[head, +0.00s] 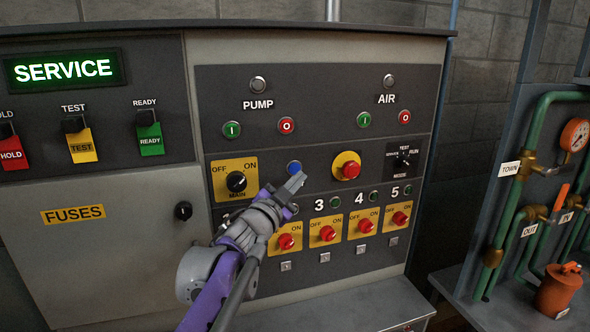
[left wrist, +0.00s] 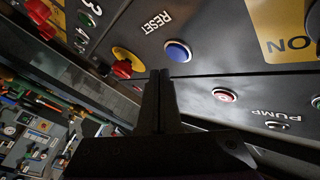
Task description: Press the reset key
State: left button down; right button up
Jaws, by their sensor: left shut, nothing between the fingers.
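The reset key is a round blue button (head: 294,167) on the dark control panel. It sits between the yellow MAIN switch plate and a red mushroom button. In the left wrist view the blue button (left wrist: 178,51) has the label RESET beside it. My left gripper (head: 298,180) is shut and empty, its tips just below the blue button in the head view. In the left wrist view the closed fingertips (left wrist: 159,74) appear beside the button, not over its face. I cannot tell how far they are from the panel. My right gripper is not in view.
A red mushroom button (head: 351,169) on yellow is right of the blue key. The MAIN knob (head: 236,181) is left. Several red switches, such as one (head: 327,233), line up below. Pump buttons (head: 286,125) sit above. Green pipes (head: 508,215) stand at the right. The display (head: 63,70) reads SERVICE.

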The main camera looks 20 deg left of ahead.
pick_arm(q)
jog(key=s+d, duration=0.2)
jog(key=s, duration=0.1)
jog(key=shift+s+d+p, duration=0.15)
jog(key=shift+p, duration=0.15)
dwell(0.4)
jog(key=s+f+n+g+y+p, duration=0.2)
jog(key=s+f+n+g, duration=0.7)
jog(key=s+f, duration=2.4)
jog(key=f+g+y, duration=0.1)
jog(key=g, duration=0.3)
jog(key=shift+s+a+f+n+g+y, duration=0.2)
jog(key=shift+a+f+n+g+y, duration=0.1)
jog(key=shift+f+g+y, duration=0.1)
jog(key=shift+r, duration=0.1)
